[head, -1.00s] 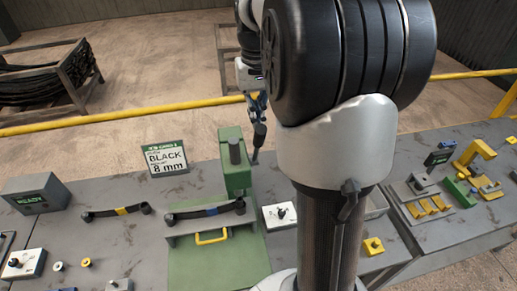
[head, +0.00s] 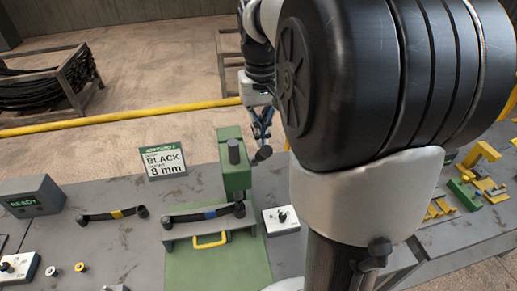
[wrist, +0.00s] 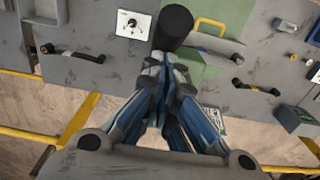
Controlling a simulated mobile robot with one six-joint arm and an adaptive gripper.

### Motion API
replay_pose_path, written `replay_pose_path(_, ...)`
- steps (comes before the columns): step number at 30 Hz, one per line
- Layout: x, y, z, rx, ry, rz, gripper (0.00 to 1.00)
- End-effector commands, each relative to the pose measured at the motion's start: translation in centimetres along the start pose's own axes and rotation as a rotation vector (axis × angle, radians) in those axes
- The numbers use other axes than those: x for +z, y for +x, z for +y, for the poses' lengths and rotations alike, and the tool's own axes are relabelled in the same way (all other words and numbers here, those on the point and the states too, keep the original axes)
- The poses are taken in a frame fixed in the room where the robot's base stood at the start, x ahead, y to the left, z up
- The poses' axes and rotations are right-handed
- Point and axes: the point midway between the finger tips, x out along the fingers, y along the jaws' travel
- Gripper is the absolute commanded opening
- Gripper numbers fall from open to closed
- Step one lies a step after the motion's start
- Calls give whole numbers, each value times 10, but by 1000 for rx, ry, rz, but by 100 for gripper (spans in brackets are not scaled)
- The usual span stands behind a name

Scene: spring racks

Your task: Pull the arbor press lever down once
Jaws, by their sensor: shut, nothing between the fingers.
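The green arbor press (head: 235,178) stands on the bench in the head view. Its dark lever (head: 263,154) sticks out at the press's right side and looks tilted low, with its rounded end towards me. My gripper (head: 262,138) is shut and empty, pointing down just above the lever end; I cannot tell for sure whether they touch. In the wrist view, the closed fingertips (wrist: 157,62) lie just beside a large dark cylinder (wrist: 174,27), apparently the lever's grip. It hides part of the press.
A leaf spring with a blue band (head: 205,213) lies at the press's front. Another with a yellow band (head: 115,213) lies to its left. A sign (head: 163,161) and a white control box (head: 281,219) flank the press. A yellow rail (head: 120,118) runs behind the bench.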

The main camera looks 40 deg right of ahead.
Motion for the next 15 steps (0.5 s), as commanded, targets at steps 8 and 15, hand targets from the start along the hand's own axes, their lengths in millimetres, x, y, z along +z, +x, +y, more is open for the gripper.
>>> replay_pose_path(8,2,2,0,0,0,-1,0)
replay_pose_path(15,14,16,0,0,0,-1,0)
